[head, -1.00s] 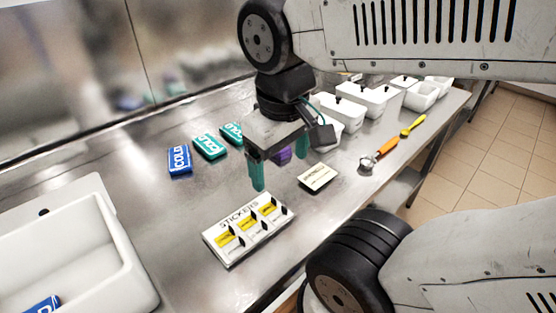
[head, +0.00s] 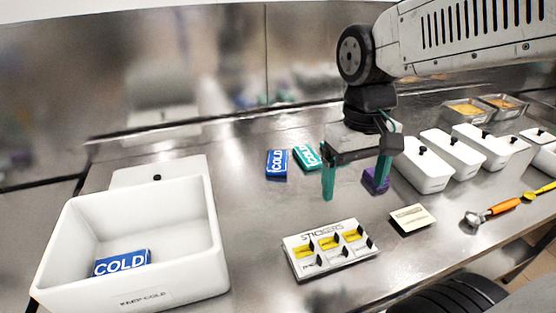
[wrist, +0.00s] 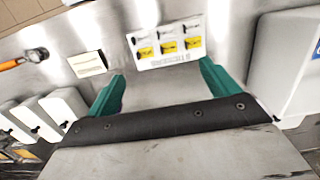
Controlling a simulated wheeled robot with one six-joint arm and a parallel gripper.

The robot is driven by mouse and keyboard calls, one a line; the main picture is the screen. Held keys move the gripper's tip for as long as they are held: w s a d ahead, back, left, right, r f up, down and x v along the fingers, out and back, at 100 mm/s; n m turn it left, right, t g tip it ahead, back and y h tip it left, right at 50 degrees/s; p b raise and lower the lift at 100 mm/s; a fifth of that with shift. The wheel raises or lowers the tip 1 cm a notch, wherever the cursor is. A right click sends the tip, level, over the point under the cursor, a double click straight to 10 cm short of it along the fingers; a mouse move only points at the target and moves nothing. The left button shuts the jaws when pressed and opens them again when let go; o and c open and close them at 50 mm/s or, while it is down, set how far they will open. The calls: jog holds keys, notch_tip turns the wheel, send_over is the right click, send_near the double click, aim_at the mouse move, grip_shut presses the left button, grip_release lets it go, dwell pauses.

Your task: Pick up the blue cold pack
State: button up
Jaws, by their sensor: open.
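A blue cold pack (head: 277,164) lies flat on the steel counter, left of a teal cold pack (head: 307,157). A second blue cold pack (head: 122,262) lies inside the white bin (head: 215,235) at the left; a blue edge (wrist: 316,52) shows at the right of the wrist view. My gripper (head: 355,190) is open and empty, pointing down above the counter, to the right of the packs. In the wrist view its teal fingers (wrist: 162,72) are apart with nothing between them.
A sticker holder (head: 330,267) and a small card (head: 412,218) lie in front of my gripper. A purple block (head: 376,180) is partly behind a finger. White lidded tubs (head: 425,175) and an orange-handled scoop (head: 492,211) are at the right. Counter between bin and packs is clear.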

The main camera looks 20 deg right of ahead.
jog(key=w+f+m, duration=0.1)
jog(key=w+f, duration=0.2)
jog(key=w, duration=0.6)
jog(key=w+a+f+m, duration=0.1)
jog(key=w+f, duration=0.3)
jog(key=w, duration=0.6)
jog(key=w+a+f, duration=0.1)
jog(key=w+f, duration=0.3)
jog(key=w, duration=0.6)
jog(key=shift+a+f+m+g, duration=0.2)
jog(key=shift+a+m+g, duration=0.1)
jog(key=shift+m, duration=0.1)
jog(key=m+t, duration=0.1)
send_over(277, 159)
jog(key=shift+a+r, duration=0.1)
jog(key=shift+r, duration=0.25)
jog(key=shift+w+r+m, duration=0.1)
jog(key=shift+m, duration=0.2)
jog(key=f, duration=0.7)
jog(key=shift+s+f, duration=0.2)
jog(key=shift+f, duration=0.15)
jog(key=shift+c, duration=0.4)
jog(key=c, duration=1.2)
jog(key=shift+r, duration=0.1)
